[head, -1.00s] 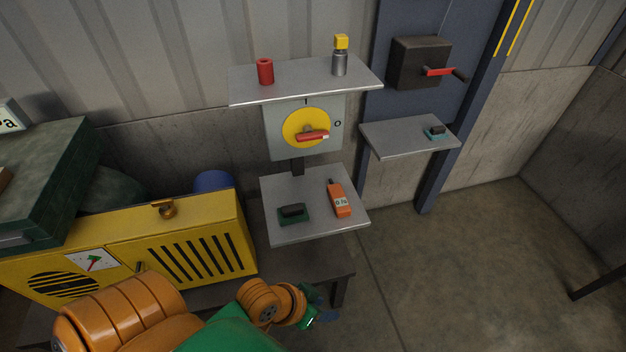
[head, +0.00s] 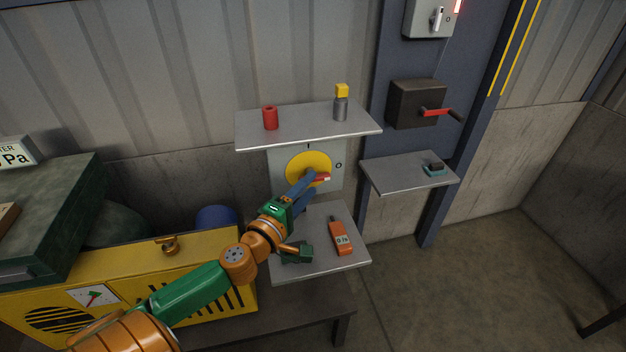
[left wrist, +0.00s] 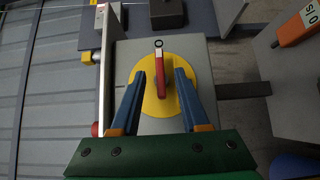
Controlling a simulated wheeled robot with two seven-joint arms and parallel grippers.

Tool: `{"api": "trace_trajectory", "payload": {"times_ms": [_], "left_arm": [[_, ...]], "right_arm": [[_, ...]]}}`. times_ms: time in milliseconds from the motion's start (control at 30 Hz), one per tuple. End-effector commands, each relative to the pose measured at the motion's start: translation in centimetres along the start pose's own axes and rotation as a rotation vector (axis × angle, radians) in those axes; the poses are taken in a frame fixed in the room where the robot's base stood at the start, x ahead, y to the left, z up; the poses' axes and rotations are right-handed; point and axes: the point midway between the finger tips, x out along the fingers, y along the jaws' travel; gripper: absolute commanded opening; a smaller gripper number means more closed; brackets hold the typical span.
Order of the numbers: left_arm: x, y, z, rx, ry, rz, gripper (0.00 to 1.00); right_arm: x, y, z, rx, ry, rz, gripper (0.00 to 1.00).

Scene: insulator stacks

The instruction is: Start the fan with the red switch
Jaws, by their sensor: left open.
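The red switch (head: 324,178) is a bar handle on a yellow disc (head: 304,160), mounted on a grey wall box (head: 337,184). In the left wrist view the handle (left wrist: 160,68) points towards the O mark. My left gripper (head: 312,183) is open in front of the disc, its blue fingers partly hiding it. In the left wrist view the fingers of my left gripper (left wrist: 160,72) stand on either side of the handle, with gaps showing. I cannot tell contact or depth exactly. My right gripper is not in view. I cannot make out a fan.
An upper shelf (head: 285,126) holds a red cylinder (head: 270,118) and a yellow-topped bottle (head: 341,104). A lower shelf (head: 320,265) carries an orange meter (head: 340,238). A dark box with a red crank (head: 434,112) is to the right. A yellow cabinet (head: 210,252) stands left.

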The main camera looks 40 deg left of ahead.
Motion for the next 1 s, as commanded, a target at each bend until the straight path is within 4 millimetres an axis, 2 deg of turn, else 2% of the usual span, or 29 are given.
{"api": "trace_trajectory", "payload": {"times_ms": [200, 500, 667, 1000], "left_arm": [[2.1, 0.1, 0.0, 0.000, 0.000, 0.001, 0.45], [2.4, 0.0, 0.1, 0.001, -0.002, 0.000, 0.45], [2.4, 0.0, 0.1, 0.001, -0.002, 0.000, 0.02], [2.4, -0.2, 0.1, -0.009, -0.001, 0.008, 0.00]], "right_arm": [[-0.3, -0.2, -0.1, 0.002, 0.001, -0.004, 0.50], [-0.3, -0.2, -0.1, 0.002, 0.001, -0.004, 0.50], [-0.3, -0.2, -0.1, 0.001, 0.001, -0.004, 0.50], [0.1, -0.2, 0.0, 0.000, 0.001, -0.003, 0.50]]}}
